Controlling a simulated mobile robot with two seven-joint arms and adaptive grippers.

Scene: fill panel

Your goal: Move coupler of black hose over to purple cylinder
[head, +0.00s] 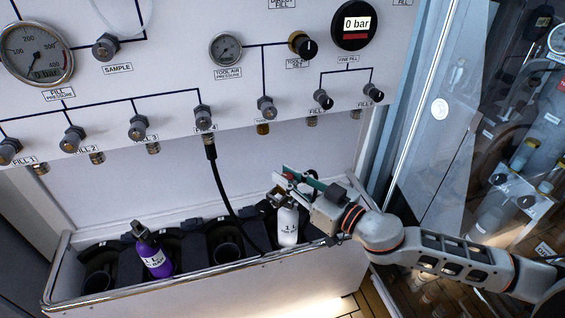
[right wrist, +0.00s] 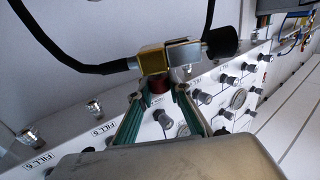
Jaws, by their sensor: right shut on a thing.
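The black hose (head: 222,185) hangs from the FILL 4 port and curves down into the trough. In the right wrist view, the hose (right wrist: 75,62) runs into a brass coupler (right wrist: 152,60) with a dark red knob below it. My right gripper (head: 285,180) is at the top of the white cylinder (head: 288,227). Its green fingers (right wrist: 157,92) are shut on the coupler's red knob. A silver block with a black knob (right wrist: 222,42) sits against the brass. The purple cylinder (head: 155,258) stands slightly tilted in the trough, left of the hose. My left gripper is out of view.
The trough (head: 190,288) has black holders, with empty round sockets left of the purple cylinder and between the cylinders. The fill panel (head: 180,90) with gauges and valves rises behind. A glass-fronted cabinet (head: 440,150) stands at right, close to my right arm.

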